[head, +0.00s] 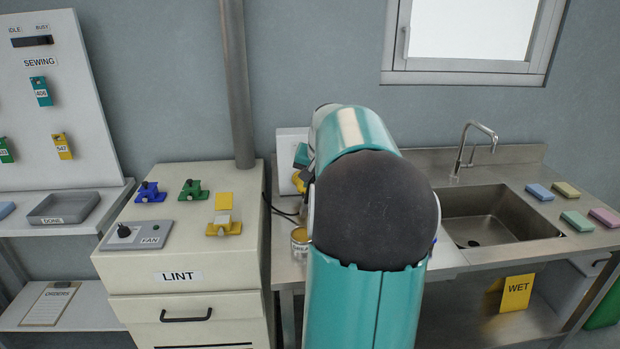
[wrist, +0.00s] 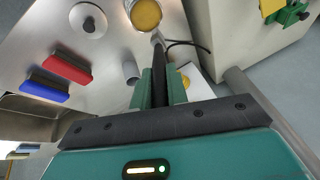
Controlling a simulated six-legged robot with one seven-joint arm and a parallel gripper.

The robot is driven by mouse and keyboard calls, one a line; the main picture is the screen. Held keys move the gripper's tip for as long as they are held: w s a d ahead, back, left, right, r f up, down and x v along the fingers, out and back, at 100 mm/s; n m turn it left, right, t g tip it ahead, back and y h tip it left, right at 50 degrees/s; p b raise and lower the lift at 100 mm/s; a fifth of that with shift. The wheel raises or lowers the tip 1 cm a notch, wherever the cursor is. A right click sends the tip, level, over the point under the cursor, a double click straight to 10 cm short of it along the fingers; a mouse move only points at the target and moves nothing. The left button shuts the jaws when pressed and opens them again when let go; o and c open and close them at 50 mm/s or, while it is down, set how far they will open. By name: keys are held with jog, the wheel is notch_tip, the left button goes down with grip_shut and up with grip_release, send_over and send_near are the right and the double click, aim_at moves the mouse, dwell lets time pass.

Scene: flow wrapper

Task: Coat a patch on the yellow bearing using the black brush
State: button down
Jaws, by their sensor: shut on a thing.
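The yellow bearing (head: 223,228) sits at the front right of the LINT cabinet top, with a pale block-like part on it. My gripper (wrist: 159,85) is shut on the black brush (wrist: 159,82), whose dark handle runs between the green fingers. A pale end (wrist: 157,40) points toward the open grease can (wrist: 145,14); I cannot tell whether it touches the can or carries grease. The can also shows in the head view (head: 300,243), left of my arm. My arm hides the gripper and brush there.
Blue (head: 150,192) and green (head: 193,189) bearings, a yellow square (head: 225,201) and a FAN switch panel (head: 137,235) share the cabinet top. A steel post (head: 238,90) rises behind. On the counter lie a round lid (wrist: 88,20), a red block (wrist: 66,68) and a blue block (wrist: 45,87).

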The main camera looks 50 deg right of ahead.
jog(key=shift+w+a+f, duration=0.1)
jog(key=shift+a+f, duration=0.05)
jog(key=shift+f, duration=0.15)
jog(key=shift+s+f, duration=0.15)
jog(key=shift+f, duration=1.1)
jog(key=shift+s+f, duration=0.1)
jog(key=shift+f, duration=1.15)
jog(key=shift+f, duration=0.55)
jog(key=shift+r, duration=3.55)
jog(key=shift+s+a, duration=0.1)
